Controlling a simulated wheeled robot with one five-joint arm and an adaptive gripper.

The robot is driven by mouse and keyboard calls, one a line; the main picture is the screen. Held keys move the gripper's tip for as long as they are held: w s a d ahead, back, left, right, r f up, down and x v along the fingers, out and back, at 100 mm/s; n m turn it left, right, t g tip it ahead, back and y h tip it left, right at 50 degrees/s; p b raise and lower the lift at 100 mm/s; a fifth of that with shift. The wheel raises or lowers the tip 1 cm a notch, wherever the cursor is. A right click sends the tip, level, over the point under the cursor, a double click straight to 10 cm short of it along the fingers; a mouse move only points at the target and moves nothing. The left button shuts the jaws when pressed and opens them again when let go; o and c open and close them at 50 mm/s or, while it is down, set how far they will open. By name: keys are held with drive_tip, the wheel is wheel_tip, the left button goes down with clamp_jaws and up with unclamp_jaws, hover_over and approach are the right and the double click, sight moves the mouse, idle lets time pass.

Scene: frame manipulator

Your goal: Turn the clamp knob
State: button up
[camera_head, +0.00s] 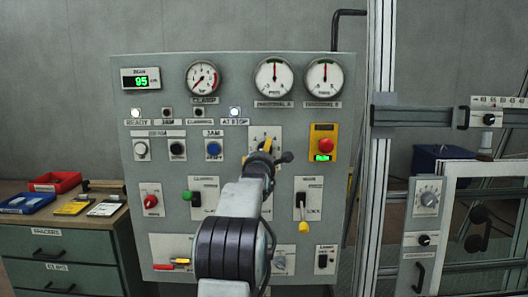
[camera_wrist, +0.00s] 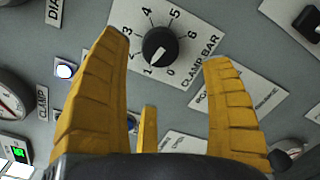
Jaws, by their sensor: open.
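The clamp knob (camera_wrist: 160,46) is a round black knob on a white plate (camera_wrist: 190,70) marked 0 to 6 and "CLAMP BAR". Its pale pointer mark appears to face the low end, near 1. No contact with the knob is visible. In the head view my gripper (camera_head: 266,146) is in front of the knob's white plate (camera_head: 256,131) and hides the knob there.
The grey panel (camera_head: 120,95) carries gauges (camera_head: 203,78), buttons and switches around the plate. A red emergency button (camera_head: 325,145) is to the right, and a yellow-tipped lever (camera_head: 303,226) lower right. A metal upright (camera_head: 378,150) stands at the panel's right.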

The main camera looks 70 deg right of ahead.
drive_tip(key=shift+n, duration=0.5)
drive_tip(key=shift+p+x, duration=1.9)
drive_tip(key=shift+x, duration=1.75)
drive_tip(key=shift+c, duration=0.2)
drive_tip(key=c, duration=1.2)
drive_tip(key=shift+o, duration=0.2)
drive_tip(key=m, duration=0.5)
drive_tip(key=shift+r, duration=0.15)
drive_tip(key=o, duration=1.2)
